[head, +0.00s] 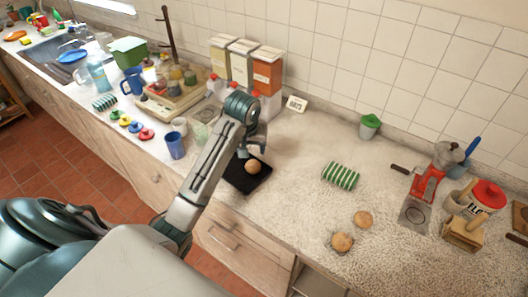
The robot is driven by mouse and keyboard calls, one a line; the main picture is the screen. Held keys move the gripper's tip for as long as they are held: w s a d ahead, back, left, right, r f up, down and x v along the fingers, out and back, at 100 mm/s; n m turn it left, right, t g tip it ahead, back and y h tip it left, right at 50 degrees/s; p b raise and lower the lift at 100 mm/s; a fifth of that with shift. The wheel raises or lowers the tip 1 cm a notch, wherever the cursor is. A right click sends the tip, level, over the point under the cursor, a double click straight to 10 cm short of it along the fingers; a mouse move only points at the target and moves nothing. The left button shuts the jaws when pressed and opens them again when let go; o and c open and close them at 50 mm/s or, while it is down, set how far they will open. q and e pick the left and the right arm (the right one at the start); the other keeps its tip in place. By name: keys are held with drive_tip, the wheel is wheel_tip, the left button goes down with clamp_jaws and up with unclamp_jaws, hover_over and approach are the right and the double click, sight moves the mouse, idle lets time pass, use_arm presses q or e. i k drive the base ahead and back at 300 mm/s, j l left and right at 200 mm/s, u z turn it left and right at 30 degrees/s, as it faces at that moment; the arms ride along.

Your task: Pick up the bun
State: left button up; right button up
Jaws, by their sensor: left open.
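A small round brown bun (252,167) sits on a black tray (238,182) on the counter, near its front edge. Two more round brown buns lie on the bare counter to the right, one at the back (362,219) and one nearer the front (342,242). My left gripper (252,151) points down just above and behind the bun on the tray. It is open, and its fingers are small and partly hidden by the arm, so I cannot tell whether they touch the bun. My right gripper is not in view.
A green striped cloth roll (341,176) lies right of the tray. A blue cup (175,145) stands left of my arm. Tall boxes (266,71) stand behind, against the tiled wall. The counter between is clear.

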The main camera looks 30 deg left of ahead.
sight(362, 219)
drive_tip(key=k+j+z, duration=0.1)
drive_tip(key=j+z, duration=0.35)
drive_tip(key=k+j+z, duration=0.1)
drive_tip(key=j+z, duration=0.3)
drive_tip(key=k+j+z, duration=0.2)
drive_tip(key=z, duration=0.25)
drive_tip(key=j, duration=0.1)
